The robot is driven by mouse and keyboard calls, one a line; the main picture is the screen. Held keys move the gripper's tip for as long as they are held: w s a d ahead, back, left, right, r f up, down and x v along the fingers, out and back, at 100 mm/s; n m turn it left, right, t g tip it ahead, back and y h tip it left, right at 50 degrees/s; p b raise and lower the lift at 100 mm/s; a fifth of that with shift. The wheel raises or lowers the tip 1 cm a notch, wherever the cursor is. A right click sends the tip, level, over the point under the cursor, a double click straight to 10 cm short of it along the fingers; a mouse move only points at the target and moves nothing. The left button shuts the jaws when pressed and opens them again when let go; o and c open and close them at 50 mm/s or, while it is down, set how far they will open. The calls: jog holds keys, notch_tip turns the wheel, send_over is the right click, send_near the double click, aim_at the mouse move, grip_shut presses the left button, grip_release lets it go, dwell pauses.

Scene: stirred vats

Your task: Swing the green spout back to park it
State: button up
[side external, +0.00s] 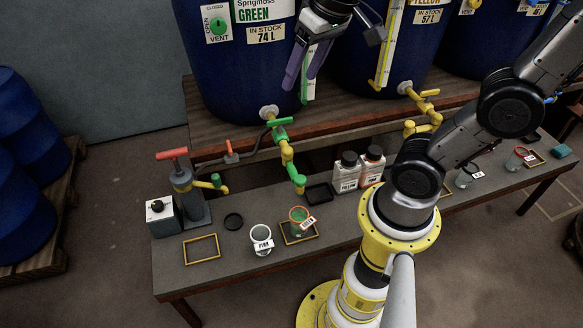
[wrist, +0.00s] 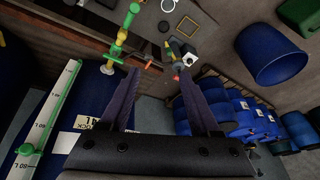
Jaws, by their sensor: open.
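The green spout (side external: 287,153) is a yellow and green jointed pipe below the tap of the blue green-labelled vat (side external: 240,70). It reaches out over the bench, and its green tip (side external: 300,187) hangs behind and above a beaker with green contents (side external: 299,226). The spout also shows in the wrist view (wrist: 119,43), at the upper left. A green tap handle (side external: 281,121) sits on top of the valve. My gripper (side external: 301,82) is open and empty, in front of the vat and above the spout, apart from it. In the wrist view its fingers (wrist: 155,78) are spread.
Two bottles (side external: 348,174) stand right of the spout. A yellow spout (side external: 421,105) is farther right.

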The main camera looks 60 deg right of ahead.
jog(key=w+d+f+m+g, duration=0.2)
jog(key=w+d+f, duration=0.1)
jog(key=w+f, duration=0.3)
jog(key=w+d+f+m+g, duration=0.2)
jog(key=w+d+f+g, duration=0.15)
jog(key=w, duration=0.35)
jog(key=m+g+y, duration=0.2)
jog(key=g, duration=0.1)
send_over(292, 170)
jog(key=w+d, duration=0.2)
jog(key=w, duration=0.4)
notch_tip(292, 170, down, 19)
jog(key=x, duration=1.3)
jog(key=shift+s+d+r, duration=0.1)
jog(key=shift+s+r, duration=0.05)
jog(key=shift+s, duration=0.2)
grip_shut()
jog(key=shift+w, duration=0.1)
